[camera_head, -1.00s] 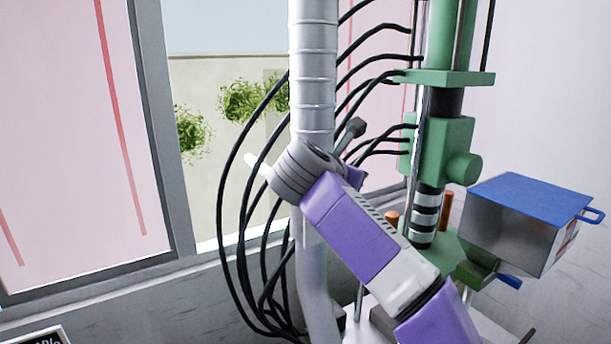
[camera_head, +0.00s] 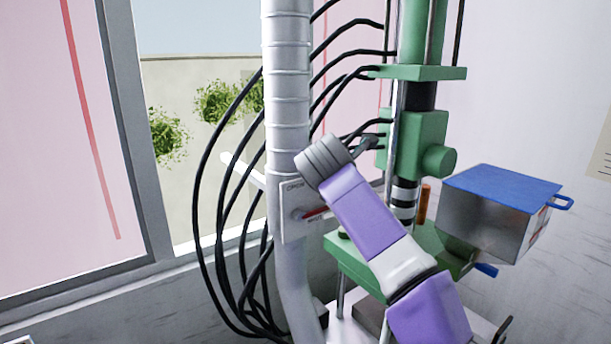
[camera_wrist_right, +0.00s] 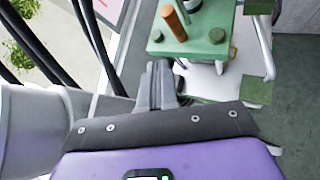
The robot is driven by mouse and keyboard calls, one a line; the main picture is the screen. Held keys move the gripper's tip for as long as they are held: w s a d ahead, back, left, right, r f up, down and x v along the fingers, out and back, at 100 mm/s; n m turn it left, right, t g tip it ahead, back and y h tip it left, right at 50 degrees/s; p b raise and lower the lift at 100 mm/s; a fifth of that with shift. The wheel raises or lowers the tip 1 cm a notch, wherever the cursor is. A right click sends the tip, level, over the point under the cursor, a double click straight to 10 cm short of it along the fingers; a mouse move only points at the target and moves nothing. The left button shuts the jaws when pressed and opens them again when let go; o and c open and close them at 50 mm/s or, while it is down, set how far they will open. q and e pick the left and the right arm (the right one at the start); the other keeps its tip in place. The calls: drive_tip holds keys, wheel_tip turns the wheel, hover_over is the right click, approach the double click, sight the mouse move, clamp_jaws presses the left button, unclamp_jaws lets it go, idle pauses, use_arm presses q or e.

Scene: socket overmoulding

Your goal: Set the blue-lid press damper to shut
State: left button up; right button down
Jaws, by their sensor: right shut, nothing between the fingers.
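The damper plate (camera_head: 291,232) is a small pale panel on the silver duct beside the blue-lid press. Its red lever (camera_head: 316,213) lies nearly level, pointing right from a round pivot; its far end is hidden by my right arm. Small print on the plate is hard to read. The green press (camera_head: 420,140) stands to the right, with a blue-lid box (camera_head: 505,186). My right arm crosses in front of the plate's right side. My left gripper is out of view.
Black cables (camera_head: 205,220) hang around the silver duct (camera_head: 287,90). A white rod (camera_head: 240,170) sticks out left of the duct. The press's green lower plate with an orange post (camera_wrist_right: 174,22) is just beyond my right gripper in the wrist view.

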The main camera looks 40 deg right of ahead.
drive_tip(key=shift+f, duration=0.4)
drive_tip(key=shift+r, duration=0.1)
drive_tip(key=s+a+r+p, duration=0.2)
drive_tip(key=s+r, duration=0.1)
drive_tip(key=r, duration=0.3)
drive_tip(key=s+a+r+p, duration=0.2)
drive_tip(key=s+a+r, duration=0.1)
drive_tip(key=r, duration=0.3)
drive_tip(key=shift+s+p, duration=0.2)
drive_tip(key=shift+p, duration=0.15)
